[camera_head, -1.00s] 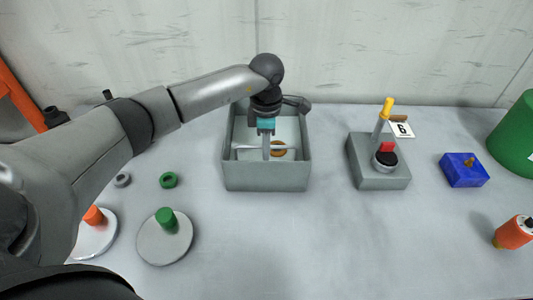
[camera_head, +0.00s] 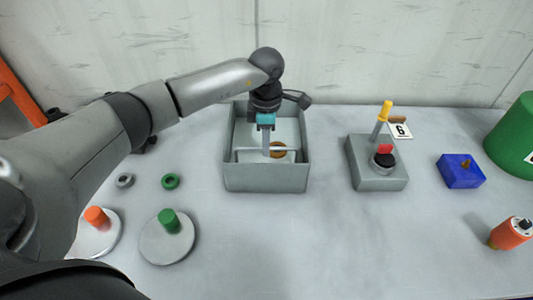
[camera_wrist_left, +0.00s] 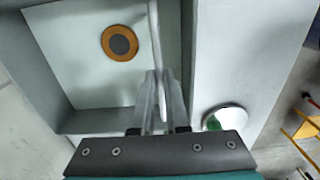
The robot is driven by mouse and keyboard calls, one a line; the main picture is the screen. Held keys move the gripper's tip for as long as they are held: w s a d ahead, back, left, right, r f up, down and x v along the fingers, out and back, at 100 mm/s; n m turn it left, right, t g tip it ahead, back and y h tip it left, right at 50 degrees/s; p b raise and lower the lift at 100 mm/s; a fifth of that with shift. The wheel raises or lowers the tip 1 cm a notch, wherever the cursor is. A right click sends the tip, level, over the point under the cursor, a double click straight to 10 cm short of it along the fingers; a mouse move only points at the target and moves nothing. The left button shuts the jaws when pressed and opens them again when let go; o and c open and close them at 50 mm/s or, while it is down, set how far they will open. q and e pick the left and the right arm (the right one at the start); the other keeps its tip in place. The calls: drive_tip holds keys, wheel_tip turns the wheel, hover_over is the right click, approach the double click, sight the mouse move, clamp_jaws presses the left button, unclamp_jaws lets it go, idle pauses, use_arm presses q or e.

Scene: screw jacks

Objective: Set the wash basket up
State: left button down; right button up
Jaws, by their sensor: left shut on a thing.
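A grey open-topped box (camera_head: 266,181) stands on the table at the middle of the head view; I take it as the wash basket. A thin pale bar (camera_head: 292,149) runs across its inside, and it also shows edge-on in the left wrist view (camera_wrist_left: 154,30). My left gripper (camera_head: 266,153) reaches down into the box and is shut on this bar; its fingers show on both sides of the bar in the wrist view (camera_wrist_left: 160,95). An orange disc with a grey centre (camera_wrist_left: 120,43) lies on the box floor beside the bar. My right gripper is not in view.
Right of the box stand a grey lever unit (camera_head: 376,178), a card marked 6 (camera_head: 401,130), a blue block (camera_head: 462,172), an orange bottle (camera_head: 510,234) and a green cylinder (camera_head: 515,140). The front middle is clear.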

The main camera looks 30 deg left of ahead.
use_arm(q)
drive_tip(key=shift+w+r+p, duration=0.25)
drive_tip(key=shift+r+p, duration=0.25)
drive_tip(key=shift+r, duration=0.7)
drive_tip(key=shift+s+r, duration=0.15)
drive_tip(key=shift+r, duration=0.05)
drive_tip(key=shift+r+p, duration=0.25)
drive_tip(key=shift+p, duration=0.2)
drive_tip(key=shift+r, duration=0.35)
drive_tip(key=shift+s+r+p, duration=0.1)
drive_tip(key=shift+r+p, duration=0.25)
drive_tip(key=shift+p, duration=0.15)
drive_tip(key=shift+r+p, duration=0.75)
drive_tip(key=shift+r, duration=0.35)
drive_tip(key=shift+r, duration=0.2)
